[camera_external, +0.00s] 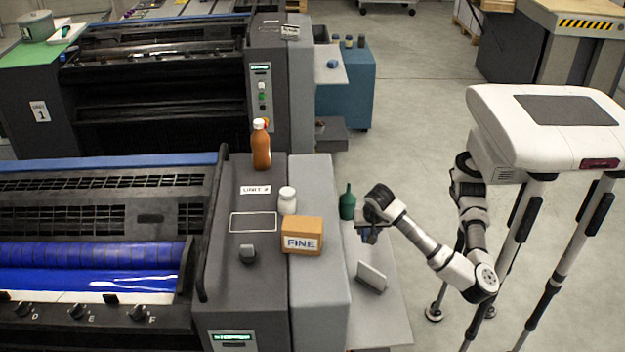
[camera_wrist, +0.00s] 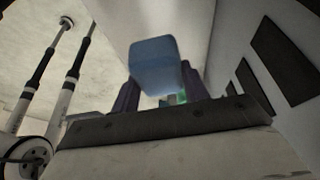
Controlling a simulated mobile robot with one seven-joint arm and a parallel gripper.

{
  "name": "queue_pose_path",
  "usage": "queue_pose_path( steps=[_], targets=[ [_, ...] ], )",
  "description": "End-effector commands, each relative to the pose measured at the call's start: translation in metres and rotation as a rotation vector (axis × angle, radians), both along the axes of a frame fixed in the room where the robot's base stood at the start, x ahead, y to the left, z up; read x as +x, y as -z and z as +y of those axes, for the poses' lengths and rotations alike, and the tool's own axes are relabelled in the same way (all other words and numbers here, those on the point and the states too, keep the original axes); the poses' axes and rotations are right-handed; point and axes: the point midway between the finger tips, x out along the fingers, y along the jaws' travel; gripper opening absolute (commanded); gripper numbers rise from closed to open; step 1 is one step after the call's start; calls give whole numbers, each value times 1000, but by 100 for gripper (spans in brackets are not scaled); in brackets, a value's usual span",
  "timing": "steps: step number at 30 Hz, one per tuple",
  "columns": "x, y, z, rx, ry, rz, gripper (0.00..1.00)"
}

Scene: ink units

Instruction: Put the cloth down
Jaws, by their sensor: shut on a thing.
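My gripper (camera_external: 367,234) hangs over the light side shelf (camera_external: 392,315) on the right of the near press unit, just right of a green bottle. In the wrist view its two dark fingers (camera_wrist: 158,84) are shut on a blue cloth (camera_wrist: 154,62), which looks like a folded block. The cloth is held above a pale surface; the gap below it cannot be judged. In the external view the cloth is small and mostly lost against the dark gripper.
The green bottle (camera_external: 347,203) stands at the shelf's back left. A tilted grey plate (camera_external: 371,277) stands on the shelf, nearer the camera than my gripper. The shelf's front part looks clear. A FINE box (camera_external: 302,236), white jar (camera_external: 287,201) and brown bottle (camera_external: 261,147) stand on the unit.

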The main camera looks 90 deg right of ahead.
Motion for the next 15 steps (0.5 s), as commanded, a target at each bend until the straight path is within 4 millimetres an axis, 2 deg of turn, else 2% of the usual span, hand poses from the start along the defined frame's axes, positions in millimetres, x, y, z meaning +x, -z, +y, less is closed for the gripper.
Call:
queue_pose_path(
  steps=[8,11,15],
  targets=[
    [5,-29,2,1,2,0,23],
    [16,-54,7,3,12,-1,23],
    [41,-112,15,4,40,-3,23]
  ],
)
